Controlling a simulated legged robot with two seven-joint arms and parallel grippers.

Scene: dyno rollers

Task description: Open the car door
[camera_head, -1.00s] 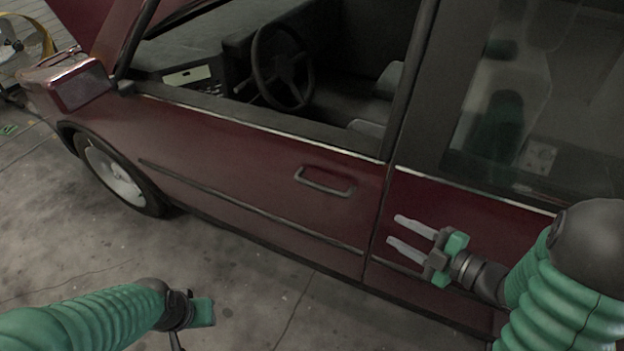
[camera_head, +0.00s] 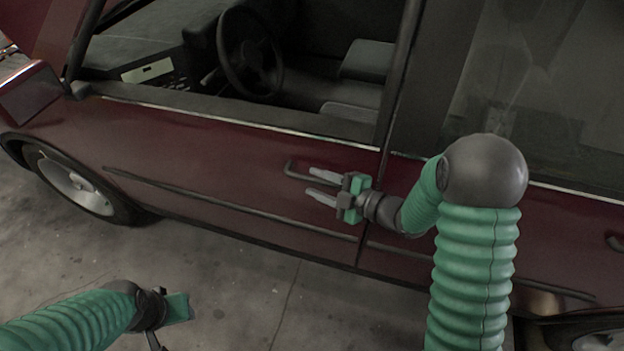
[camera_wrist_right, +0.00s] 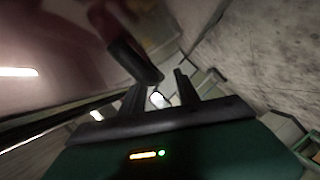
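The dark red car door (camera_head: 210,160) appears shut, with its window open. Its handle (camera_head: 290,172) is partly hidden behind my right gripper (camera_head: 311,181). The two pale fingers are apart and point left over the handle area. I cannot tell whether they touch it. In the right wrist view the fingers (camera_wrist_right: 160,84) are spread, with a dark bar, probably the handle (camera_wrist_right: 133,62), just beyond and left of their tips. No grip on it shows. My left gripper (camera_head: 178,308) is low at the left, away from the car; its fingers are not clear.
The front wheel (camera_head: 75,185) and side mirror (camera_head: 35,95) are at the left. The rear door (camera_head: 560,225) is on the right, behind my right arm. Bare concrete floor (camera_head: 230,285) lies clear below the door.

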